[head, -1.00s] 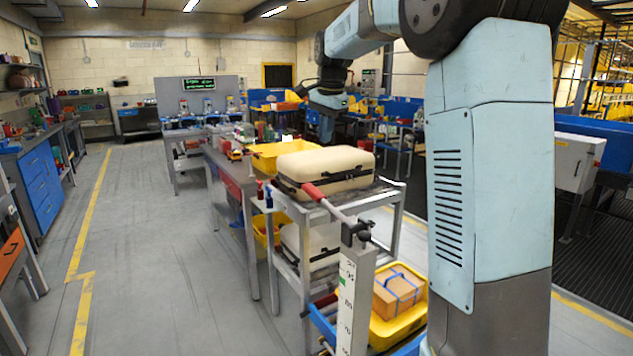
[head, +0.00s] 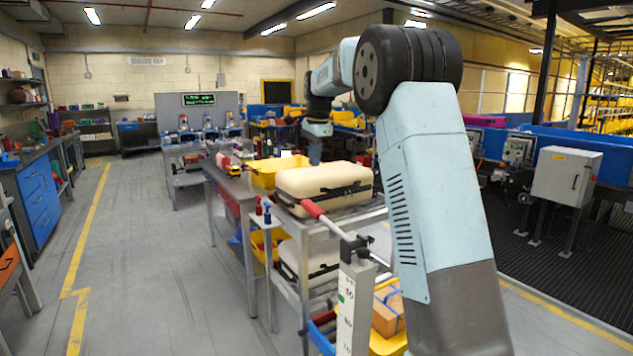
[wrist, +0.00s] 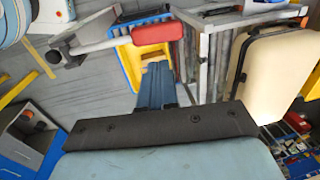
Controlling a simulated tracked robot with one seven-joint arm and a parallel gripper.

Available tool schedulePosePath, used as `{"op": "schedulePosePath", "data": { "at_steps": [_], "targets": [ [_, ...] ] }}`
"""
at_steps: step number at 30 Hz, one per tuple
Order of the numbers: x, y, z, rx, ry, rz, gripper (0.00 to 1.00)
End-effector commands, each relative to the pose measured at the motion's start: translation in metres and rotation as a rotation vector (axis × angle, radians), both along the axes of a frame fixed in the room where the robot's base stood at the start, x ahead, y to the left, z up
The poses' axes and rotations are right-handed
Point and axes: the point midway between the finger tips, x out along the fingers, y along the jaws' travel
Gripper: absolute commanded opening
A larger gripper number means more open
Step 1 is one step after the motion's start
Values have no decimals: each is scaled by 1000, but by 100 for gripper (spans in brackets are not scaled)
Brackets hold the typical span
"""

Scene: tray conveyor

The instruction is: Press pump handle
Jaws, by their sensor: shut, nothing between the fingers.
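The pump handle is a grey metal lever with a red grip (head: 313,208). It is joined to the top of a pale post with a printed scale (head: 348,300), and slopes up to the left. In the wrist view, the red grip (wrist: 186,31) lies at the top centre, with the lever running left to a dark pivot. My gripper (head: 315,154) points down beyond the cream case, apart from the handle. Its blue fingers (wrist: 158,70) show together and empty in the wrist view, below the red grip in the picture. The case partly hides the fingertips in the head view.
A cream case (head: 325,186) lies on a metal rack beside the handle; the wrist view shows it at right. A workbench stands behind. The floor at left is clear.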

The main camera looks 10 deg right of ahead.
Motion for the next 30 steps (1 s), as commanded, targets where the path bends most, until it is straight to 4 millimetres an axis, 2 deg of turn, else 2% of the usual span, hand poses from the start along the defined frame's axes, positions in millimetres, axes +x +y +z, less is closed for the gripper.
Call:
{"op": "schedulePosePath", "data": {
  "at_steps": [18, 24, 30],
  "targets": [
    [13, 4, -100, 1, 4, 0, 0],
    [16, 4, -124, 0, 3, -1, 0],
    [18, 4, -133, 0, 1, -1, 0]
  ]
}}
